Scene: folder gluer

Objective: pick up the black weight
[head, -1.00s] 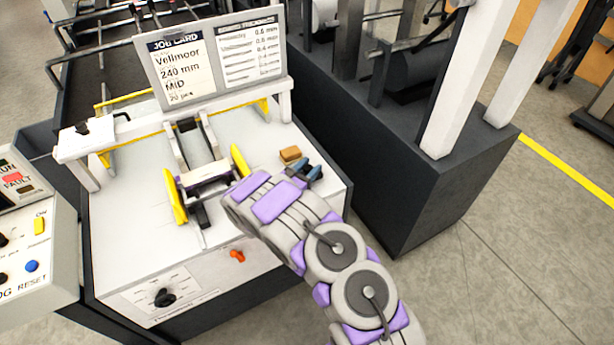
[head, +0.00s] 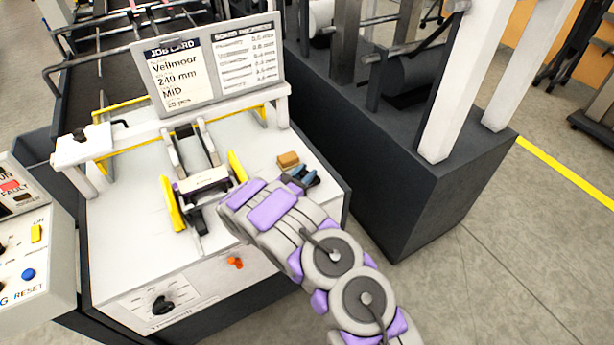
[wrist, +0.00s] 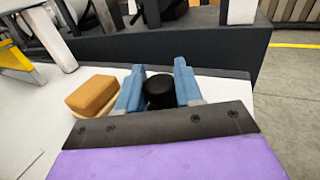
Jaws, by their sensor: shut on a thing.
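The black weight (wrist: 159,91) is a short dark cylinder and stands between the two blue fingers of my gripper (wrist: 158,88) in the wrist view. The fingers are shut on it from both sides. In the head view my gripper (head: 301,178) is at the right edge of the white machine top, and my arm comes in from the lower right. The weight is largely hidden there by the fingers. Whether its underside touches the top cannot be told.
A brown-orange block on a pale base (wrist: 92,96) lies just left of the fingers. Yellow side guides (head: 237,166) and a white crossbar with a job card (head: 180,75) stand farther left and back. A dark machine base (head: 400,180) rises beyond the right edge.

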